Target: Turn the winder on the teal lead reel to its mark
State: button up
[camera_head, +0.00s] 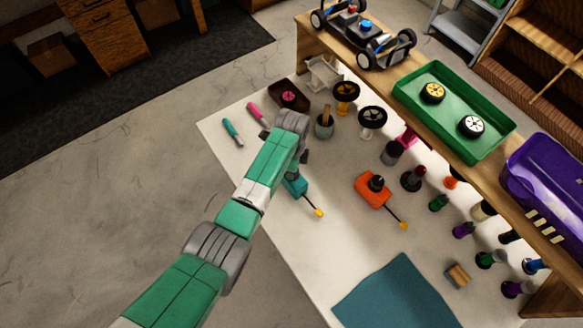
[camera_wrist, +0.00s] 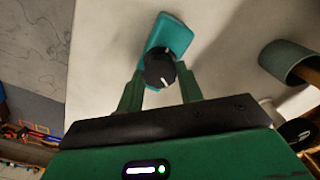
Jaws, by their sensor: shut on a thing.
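The teal lead reel (camera_head: 297,187) lies on the white table in the head view, partly hidden by my arm. A lead with a yellow tip (camera_head: 319,212) runs from it toward the lower right. In the wrist view the teal body (camera_wrist: 172,35) shows beyond the black round winder (camera_wrist: 160,70), which has a white line on its face near the lower edge. My gripper (camera_wrist: 160,82) is shut on the winder, one green finger on each side. I cannot make out the mark on the reel. In the head view the winder is hidden behind my wrist.
An orange reel (camera_head: 371,192) with a black winder lies to the right. A grey-green cup (camera_head: 324,127) stands close behind my gripper. A blue cloth (camera_head: 395,295) lies in front. A shelf with a green tray (camera_head: 455,140) runs behind.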

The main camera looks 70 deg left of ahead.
jog(key=n, duration=0.3)
jog(key=shift+n, duration=0.3)
jog(key=shift+n+p, duration=0.45)
jog(key=shift+n, duration=0.75)
jog(key=o, duration=0.9)
notch_tip(320, 180, up, 6)
jog(key=p, duration=0.5)
jog(key=shift+r+p, duration=0.1)
jog(key=shift+p, duration=0.3)
